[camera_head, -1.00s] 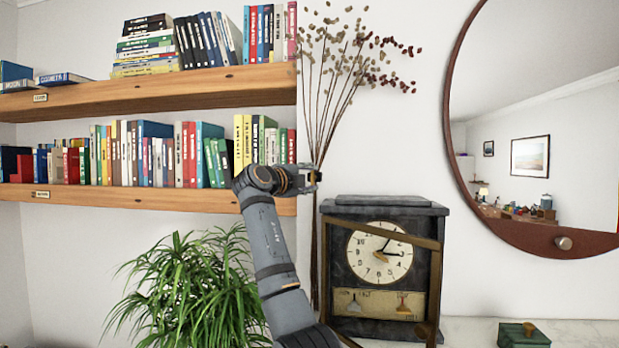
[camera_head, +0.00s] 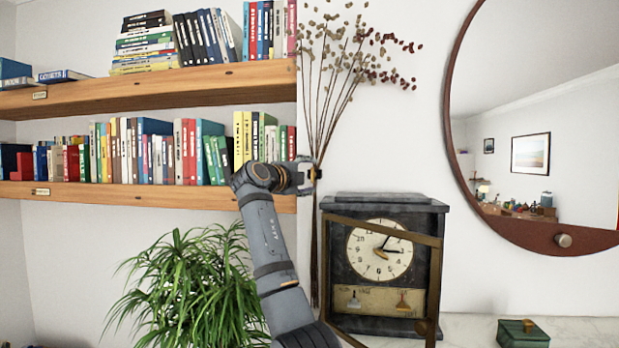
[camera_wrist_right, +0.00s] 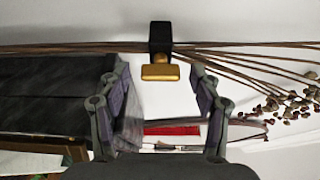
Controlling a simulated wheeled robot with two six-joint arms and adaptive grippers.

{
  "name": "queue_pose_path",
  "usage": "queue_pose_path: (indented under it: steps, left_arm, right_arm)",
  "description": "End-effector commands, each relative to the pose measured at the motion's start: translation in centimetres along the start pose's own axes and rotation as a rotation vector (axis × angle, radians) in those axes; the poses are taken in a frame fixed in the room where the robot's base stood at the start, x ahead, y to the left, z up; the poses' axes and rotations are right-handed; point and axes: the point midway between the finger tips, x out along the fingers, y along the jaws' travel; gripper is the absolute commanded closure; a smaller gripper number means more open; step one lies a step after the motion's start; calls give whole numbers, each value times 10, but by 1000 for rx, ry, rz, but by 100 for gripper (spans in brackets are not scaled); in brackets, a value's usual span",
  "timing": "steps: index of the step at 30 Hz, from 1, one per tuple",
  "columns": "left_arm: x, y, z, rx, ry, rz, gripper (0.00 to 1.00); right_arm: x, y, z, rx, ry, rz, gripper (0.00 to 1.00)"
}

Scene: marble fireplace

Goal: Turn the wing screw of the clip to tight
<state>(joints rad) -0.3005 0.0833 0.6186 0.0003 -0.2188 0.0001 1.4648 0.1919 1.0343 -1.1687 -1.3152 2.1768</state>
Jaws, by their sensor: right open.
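The clip is a small black block (camera_wrist_right: 160,36) on the bundle of thin brown stems in the right wrist view. Its brass wing screw (camera_wrist_right: 160,72) faces the camera, with its broad wing lying level across the picture. My right gripper (camera_head: 313,174) is beside the stems, above and left of the clock in the head view. In the right wrist view its fingers are apart, one on each side of the wing screw, with gaps and no visible contact. In the head view I cannot make out the clip behind the gripper. My left gripper is not in view.
The dark clock (camera_head: 378,295) with a brass-framed door stands close by; its case (camera_wrist_right: 55,95) is left in the wrist view. Dried stems (camera_head: 335,90) rise behind the gripper. Bookshelves (camera_head: 150,195) and a plant (camera_head: 190,290) are left. A green box (camera_head: 522,334) is on the mantel.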

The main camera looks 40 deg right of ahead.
Motion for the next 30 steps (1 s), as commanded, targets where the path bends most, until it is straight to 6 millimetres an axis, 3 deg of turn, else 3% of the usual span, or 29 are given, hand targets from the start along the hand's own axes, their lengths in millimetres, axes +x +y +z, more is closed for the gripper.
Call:
queue_pose_path:
  steps: [9,15,30]
  left_arm:
    - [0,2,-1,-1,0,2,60]
    - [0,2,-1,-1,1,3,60]
    - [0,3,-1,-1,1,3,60]
  right_arm:
    - [-72,1,2,0,-6,1,36]
    - [-106,2,2,-1,-4,2,36]
    - [-115,1,0,-1,-1,1,36]
